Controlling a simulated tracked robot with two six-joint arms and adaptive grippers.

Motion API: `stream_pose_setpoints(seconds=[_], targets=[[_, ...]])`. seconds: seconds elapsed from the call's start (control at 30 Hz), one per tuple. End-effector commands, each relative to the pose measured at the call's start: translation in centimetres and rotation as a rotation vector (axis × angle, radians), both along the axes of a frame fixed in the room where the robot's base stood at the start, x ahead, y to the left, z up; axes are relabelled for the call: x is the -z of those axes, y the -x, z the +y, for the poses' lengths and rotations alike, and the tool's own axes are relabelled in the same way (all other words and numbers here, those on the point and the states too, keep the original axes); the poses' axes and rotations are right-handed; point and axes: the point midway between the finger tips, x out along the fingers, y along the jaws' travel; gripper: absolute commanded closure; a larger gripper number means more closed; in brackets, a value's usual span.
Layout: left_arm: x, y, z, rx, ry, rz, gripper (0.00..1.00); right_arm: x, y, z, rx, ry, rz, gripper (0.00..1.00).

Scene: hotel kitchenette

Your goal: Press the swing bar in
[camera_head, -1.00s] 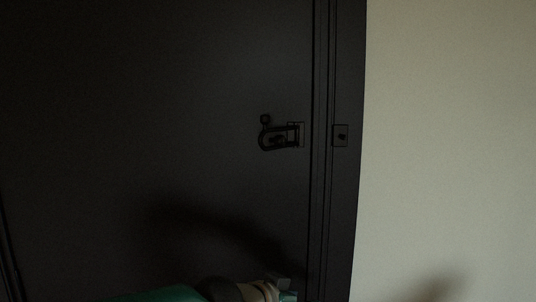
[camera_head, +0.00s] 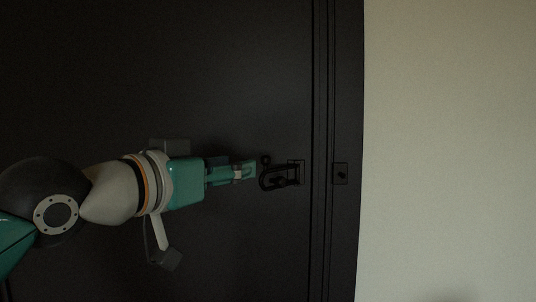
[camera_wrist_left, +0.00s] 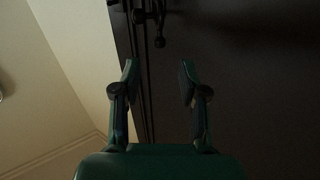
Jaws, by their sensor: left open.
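The dark swing bar (camera_head: 270,182) is a U-shaped loop on the dark door (camera_head: 150,70), near the door's right edge. A small round knob (camera_head: 266,160) sits at its upper left. My left gripper (camera_head: 250,170) reaches in from the left, its fingertips just left of the bar in the head view. In the left wrist view the jaws (camera_wrist_left: 157,75) are open with nothing between them, and the knob (camera_wrist_left: 160,42) shows beyond the tips. Whether the fingers touch the bar cannot be told. My right gripper is not in view.
A small square plate with a stud (camera_head: 340,174) is on the dark door frame (camera_head: 345,240), right of the bar. A plain pale wall (camera_head: 450,130) lies to the right. No loose objects show near the bar.

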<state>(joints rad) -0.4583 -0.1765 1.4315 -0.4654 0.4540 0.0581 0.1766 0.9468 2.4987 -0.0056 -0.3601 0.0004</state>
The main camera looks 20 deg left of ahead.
Motion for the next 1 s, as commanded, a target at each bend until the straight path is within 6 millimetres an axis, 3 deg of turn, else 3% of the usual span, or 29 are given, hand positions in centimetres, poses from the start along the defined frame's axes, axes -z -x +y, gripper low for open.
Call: stream_pose_setpoints(seconds=[0.2, 0.43, 0.6, 0.9, 1.0], targets=[[-0.3, -4.7, -1.3, 0.0, 0.0, 0.004, 0.57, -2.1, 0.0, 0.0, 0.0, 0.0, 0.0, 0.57], [-0.2, -8.1, -2.3, 0.0, 0.0, 0.002, 0.57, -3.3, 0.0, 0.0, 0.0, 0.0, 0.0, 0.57], [-0.1, -9.1, -2.6, 0.0, 0.001, 0.0, 0.57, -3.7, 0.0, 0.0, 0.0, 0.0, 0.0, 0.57], [0.0, -9.3, -2.6, 0.0, 0.001, -0.001, 0.57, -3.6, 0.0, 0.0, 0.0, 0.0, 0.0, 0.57], [0.0, -9.3, -2.6, 0.0, 0.001, -0.001, 0.74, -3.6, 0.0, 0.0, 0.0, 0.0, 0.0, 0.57]])
